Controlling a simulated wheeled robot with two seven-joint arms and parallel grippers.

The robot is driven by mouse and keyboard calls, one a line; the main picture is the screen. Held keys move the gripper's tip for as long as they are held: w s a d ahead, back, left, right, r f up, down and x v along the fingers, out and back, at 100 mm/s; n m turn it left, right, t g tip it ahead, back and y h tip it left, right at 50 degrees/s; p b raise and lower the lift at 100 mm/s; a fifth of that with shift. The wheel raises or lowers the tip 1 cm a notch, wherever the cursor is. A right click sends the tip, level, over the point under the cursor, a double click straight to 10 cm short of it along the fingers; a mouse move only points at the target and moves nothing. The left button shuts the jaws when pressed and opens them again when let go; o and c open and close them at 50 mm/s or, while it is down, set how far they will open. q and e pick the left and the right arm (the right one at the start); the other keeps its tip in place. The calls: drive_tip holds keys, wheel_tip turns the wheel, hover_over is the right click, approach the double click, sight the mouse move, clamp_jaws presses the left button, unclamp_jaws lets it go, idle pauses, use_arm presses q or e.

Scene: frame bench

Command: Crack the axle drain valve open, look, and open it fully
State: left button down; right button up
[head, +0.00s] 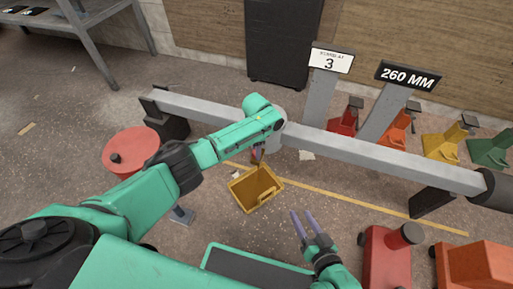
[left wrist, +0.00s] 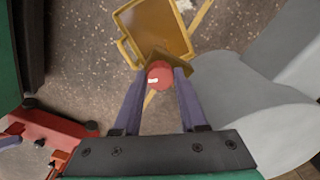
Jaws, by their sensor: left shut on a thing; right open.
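The grey axle beam (head: 370,152) crosses the head view, with a rounded housing beside my left gripper. My left gripper (head: 259,153) is just below the axle. In the left wrist view its purple fingers are shut on a round red valve knob (left wrist: 159,76) with a small white mark. The valve body is mostly hidden in the head view. A yellow catch bin (head: 240,189) stands on the floor below; it also shows in the left wrist view (left wrist: 143,17). I see no clear stream of liquid. My right gripper (head: 304,225) is open and empty, right of the bin.
A red drum (head: 131,147) stands at left. Red, orange, yellow and green jack stands (head: 446,143) line the wall at right. Signs read "3" (head: 330,62) and "260 MM" (head: 408,77). A red stand (head: 388,258) is near my right gripper. Floor around the bin is mostly clear.

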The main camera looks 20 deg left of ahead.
idle(0.3)
use_arm(q)
drive_tip(key=shift+c, duration=2.2)
unclamp_jaws()
drive_tip(key=shift+r, duration=0.1)
